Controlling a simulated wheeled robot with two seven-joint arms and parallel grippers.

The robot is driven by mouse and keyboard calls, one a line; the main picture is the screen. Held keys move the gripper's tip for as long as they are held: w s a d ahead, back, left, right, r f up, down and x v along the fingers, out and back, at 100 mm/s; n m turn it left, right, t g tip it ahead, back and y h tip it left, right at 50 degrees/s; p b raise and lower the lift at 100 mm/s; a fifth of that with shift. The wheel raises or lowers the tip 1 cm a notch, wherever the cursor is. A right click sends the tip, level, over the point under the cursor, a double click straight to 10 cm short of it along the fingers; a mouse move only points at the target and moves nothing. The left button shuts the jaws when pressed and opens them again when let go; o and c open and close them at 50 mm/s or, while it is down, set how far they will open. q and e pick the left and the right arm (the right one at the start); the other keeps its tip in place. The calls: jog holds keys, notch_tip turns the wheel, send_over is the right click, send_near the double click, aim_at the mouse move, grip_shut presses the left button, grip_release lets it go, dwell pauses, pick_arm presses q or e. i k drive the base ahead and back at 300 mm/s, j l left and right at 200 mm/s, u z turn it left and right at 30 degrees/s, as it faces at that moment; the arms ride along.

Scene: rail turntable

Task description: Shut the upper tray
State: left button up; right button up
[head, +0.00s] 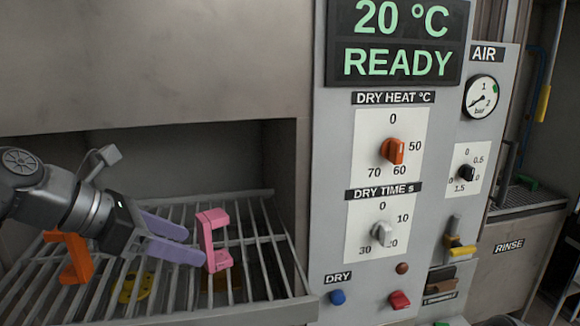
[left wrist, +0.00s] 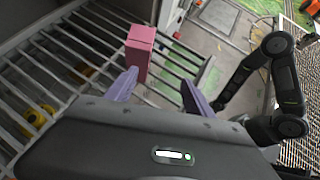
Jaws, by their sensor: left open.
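The upper tray (head: 292,262) is a grey slatted rack, which stands out of the dark opening of the steel dryer at the left of the head view. Its bars (left wrist: 60,62) also show in the left wrist view. My left gripper (head: 196,243), with lilac fingers, is open over the tray. A pink C-shaped piece (head: 213,240) stands on the bars just beyond the fingertips. In the left wrist view the pink piece (left wrist: 139,46) shows ahead of the open left gripper (left wrist: 159,80), with nothing between the fingers. My right gripper is not in view.
An orange piece (head: 74,262) and a yellow piece (head: 137,287) are at the tray's left. The control panel (head: 335,150) with its knobs stands right of the opening. A rinse basin (head: 520,245) is at the far right.

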aim_at(291, 312)
jog(key=k+l, duration=0.7)
jog(key=l, duration=0.1)
